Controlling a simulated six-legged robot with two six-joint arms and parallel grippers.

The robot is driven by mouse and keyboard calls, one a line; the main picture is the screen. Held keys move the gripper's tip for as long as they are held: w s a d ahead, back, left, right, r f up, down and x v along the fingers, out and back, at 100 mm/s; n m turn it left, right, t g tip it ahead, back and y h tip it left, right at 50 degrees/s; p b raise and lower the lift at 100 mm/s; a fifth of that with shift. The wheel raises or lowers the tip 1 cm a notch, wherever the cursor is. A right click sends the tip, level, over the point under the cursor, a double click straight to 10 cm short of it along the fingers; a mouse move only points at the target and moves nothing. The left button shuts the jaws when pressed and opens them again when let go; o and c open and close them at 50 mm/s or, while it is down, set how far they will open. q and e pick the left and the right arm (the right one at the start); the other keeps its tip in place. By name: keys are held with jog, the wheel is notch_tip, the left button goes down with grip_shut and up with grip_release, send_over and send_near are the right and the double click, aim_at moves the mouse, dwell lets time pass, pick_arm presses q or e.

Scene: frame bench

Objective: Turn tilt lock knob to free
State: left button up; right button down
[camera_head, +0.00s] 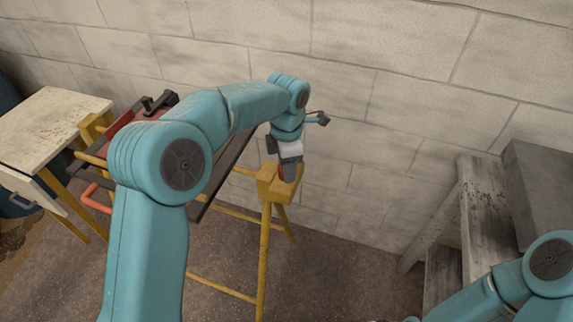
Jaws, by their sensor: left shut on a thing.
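My left gripper (288,168) reaches down over a yellow block on the frame stand (265,186). The stand carries a tilted dark and red panel (233,160), partly hidden behind my left arm. My right arm shows at the lower right, but its gripper is out of view.
A pale wooden table (45,125) stands at the left. A grey weathered bench (487,205) with a dark grey box (545,190) stands at the right. A block wall (420,90) closes the back. The brown floor between stand and bench is clear.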

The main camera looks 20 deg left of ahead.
pick_arm(q)
jog(key=shift+w+d+r+n, duration=0.1)
jog(key=shift+r+n, duration=0.1)
jog(key=shift+n, duration=0.9)
jog(key=o, duration=1)
jog(key=shift+o, duration=0.2)
notch_tip(320, 180, up, 16)
jog(key=p, duration=0.2)
jog(key=shift+r+p, duration=0.15)
jog(key=shift+p, duration=0.2)
jog(key=shift+s, duration=0.2)
